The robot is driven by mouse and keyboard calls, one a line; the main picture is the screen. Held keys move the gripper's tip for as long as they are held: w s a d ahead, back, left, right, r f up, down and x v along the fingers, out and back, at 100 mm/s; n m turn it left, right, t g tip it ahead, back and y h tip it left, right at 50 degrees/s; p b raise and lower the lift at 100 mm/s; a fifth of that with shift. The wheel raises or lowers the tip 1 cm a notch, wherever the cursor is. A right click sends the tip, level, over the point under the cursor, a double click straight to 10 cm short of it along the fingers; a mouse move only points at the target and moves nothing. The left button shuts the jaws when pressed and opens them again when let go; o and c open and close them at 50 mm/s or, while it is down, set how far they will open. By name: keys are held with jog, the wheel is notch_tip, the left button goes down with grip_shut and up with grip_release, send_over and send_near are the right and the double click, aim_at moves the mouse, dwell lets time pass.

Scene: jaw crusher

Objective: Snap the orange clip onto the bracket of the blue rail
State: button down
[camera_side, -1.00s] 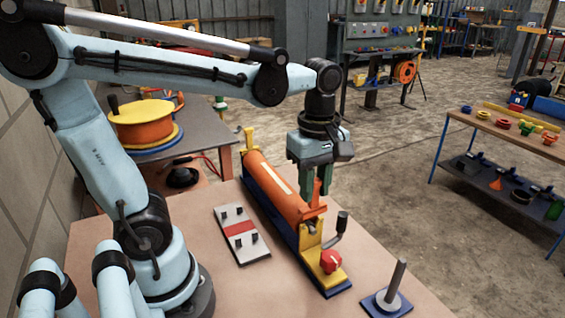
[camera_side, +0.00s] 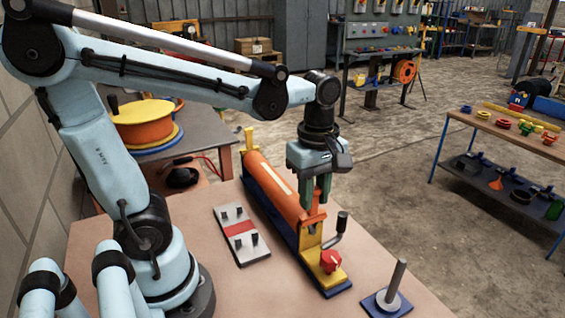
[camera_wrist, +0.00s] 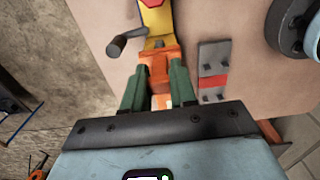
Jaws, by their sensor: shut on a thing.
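My gripper (camera_side: 317,203) points down over the near end of the blue rail (camera_side: 284,237). In the wrist view my gripper (camera_wrist: 157,92) has its two green fingers on either side of the orange clip (camera_wrist: 158,68) and is shut on it. The clip (camera_side: 313,219) is at the top of the yellow bracket (camera_side: 310,243), by the end of the orange cylinder (camera_side: 268,190). The bracket also shows beyond the clip in the wrist view (camera_wrist: 158,20). The fingers hide part of the clip, and I cannot tell whether it is seated.
A crank handle (camera_side: 341,226) stands beside the bracket, with a red knob (camera_side: 330,261) at the rail's near end. A grey plate with pegs and a red stripe (camera_side: 241,236) lies left. A post on a blue base (camera_side: 394,285) stands right.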

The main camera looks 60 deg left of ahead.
jog(key=shift+f, duration=0.4)
jog(key=shift+r, duration=0.15)
jog(key=shift+r, duration=0.9)
jog(key=shift+f, duration=1)
dwell(0.9)
jog(key=c, duration=0.8)
grip_release()
jog(key=shift+r, duration=0.1)
notch_tip(320, 180, up, 12)
jog(key=shift+f, duration=0.1)
